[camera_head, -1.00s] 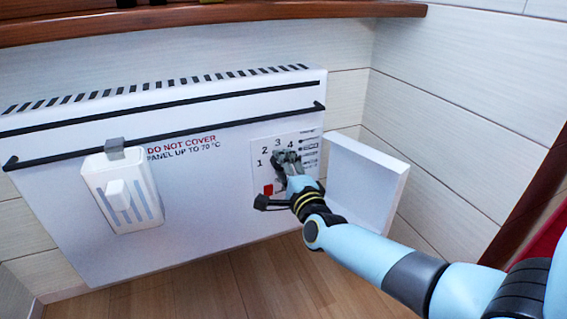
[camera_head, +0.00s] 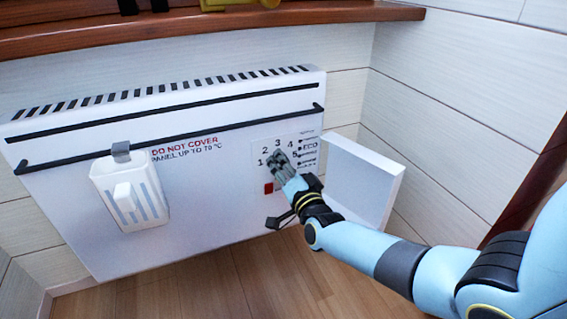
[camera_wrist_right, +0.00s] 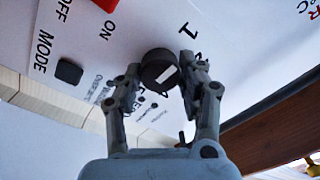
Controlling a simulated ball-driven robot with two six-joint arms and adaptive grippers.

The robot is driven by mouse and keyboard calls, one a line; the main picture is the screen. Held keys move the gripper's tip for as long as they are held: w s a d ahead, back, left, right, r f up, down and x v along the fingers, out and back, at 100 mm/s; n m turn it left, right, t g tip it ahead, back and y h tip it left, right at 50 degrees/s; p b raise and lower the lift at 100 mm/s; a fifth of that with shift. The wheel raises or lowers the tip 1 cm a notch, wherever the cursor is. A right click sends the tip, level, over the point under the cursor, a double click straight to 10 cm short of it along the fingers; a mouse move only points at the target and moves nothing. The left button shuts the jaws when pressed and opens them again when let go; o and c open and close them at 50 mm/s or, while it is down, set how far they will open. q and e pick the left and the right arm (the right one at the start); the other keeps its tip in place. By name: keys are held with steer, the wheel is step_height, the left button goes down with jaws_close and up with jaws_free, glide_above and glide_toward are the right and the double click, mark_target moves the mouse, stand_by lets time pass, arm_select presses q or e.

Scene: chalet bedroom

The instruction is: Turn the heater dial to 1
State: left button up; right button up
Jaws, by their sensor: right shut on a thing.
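The heater (camera_head: 215,190) is a white wall panel with a control plate printed 1 to 5 at its right end. In the head view, my right gripper (camera_head: 278,161) is at the plate among the numbers and hides the dial. In the right wrist view, the dark round dial (camera_wrist_right: 160,68) has a short white mark and sits between the fingers of my right gripper (camera_wrist_right: 161,66), which are shut on it. A printed 1 shows above and to the right of the dial there. I cannot tell exactly which number the mark points to. My left gripper is out of view.
A red switch (camera_head: 269,188) sits below the dial area, and a black MODE button (camera_wrist_right: 69,71) is beside it. An open white cover flap (camera_head: 362,175) stands right of the plate. A white box (camera_head: 131,190) hangs from the heater's rail. A wooden shelf (camera_head: 300,13) runs above.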

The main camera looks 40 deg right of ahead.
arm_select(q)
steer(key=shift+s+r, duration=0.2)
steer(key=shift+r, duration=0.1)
arm_select(e)
steer(key=shift+n, duration=0.5)
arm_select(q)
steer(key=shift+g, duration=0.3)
arm_select(e)
steer(key=o, duration=1.2)
steer(key=v, duration=1.2)
steer(key=shift+s, duration=0.1)
steer(key=shift+f, duration=0.1)
